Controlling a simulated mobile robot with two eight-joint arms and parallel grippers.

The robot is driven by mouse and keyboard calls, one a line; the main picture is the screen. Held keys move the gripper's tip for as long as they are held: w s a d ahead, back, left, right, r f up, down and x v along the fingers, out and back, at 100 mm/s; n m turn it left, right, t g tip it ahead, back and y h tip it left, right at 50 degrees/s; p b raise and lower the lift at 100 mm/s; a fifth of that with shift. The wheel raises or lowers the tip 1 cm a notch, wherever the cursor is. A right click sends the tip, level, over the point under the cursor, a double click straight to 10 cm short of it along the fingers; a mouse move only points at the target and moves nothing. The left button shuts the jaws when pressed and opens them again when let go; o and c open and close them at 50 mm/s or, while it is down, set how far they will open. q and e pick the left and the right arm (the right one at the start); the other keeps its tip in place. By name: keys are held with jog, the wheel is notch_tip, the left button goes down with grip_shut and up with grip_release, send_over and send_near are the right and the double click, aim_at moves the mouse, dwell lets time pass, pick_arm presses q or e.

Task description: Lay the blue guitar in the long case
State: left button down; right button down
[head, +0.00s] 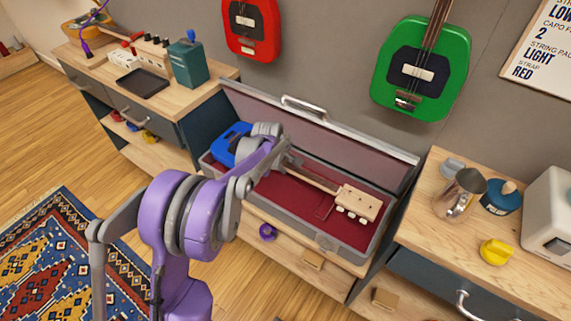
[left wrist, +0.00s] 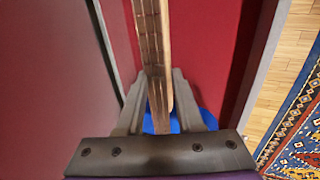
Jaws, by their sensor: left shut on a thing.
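The blue guitar (head: 231,143) lies lengthwise over the long case (head: 293,197), its body at the left end and its pale headstock (head: 358,203) at the right. The case is open, with a red lining and its lid (head: 335,143) raised at the back. My left gripper (head: 289,160) is shut on the neck near the body. In the left wrist view the neck (left wrist: 150,45) runs between the fingers (left wrist: 157,88), with blue body (left wrist: 190,121) partly hidden behind them. I cannot tell whether the guitar touches the case floor. My right gripper is out of view.
A bench with a teal box (head: 187,63) and black tray (head: 141,83) stands left. A counter with a metal jug (head: 460,193) and yellow object (head: 496,252) stands right. Red (head: 251,28) and green (head: 424,65) guitars hang on the wall behind.

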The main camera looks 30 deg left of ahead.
pick_arm(q)
jog(key=shift+f+b, duration=2.5)
jog(key=shift+f, duration=1.55)
jog(key=shift+c, duration=2.4)
grip_release()
jog(key=p+v, duration=0.3)
jog(key=v, duration=0.7)
jog(key=shift+r, duration=0.4)
jog(key=shift+s, duration=0.15)
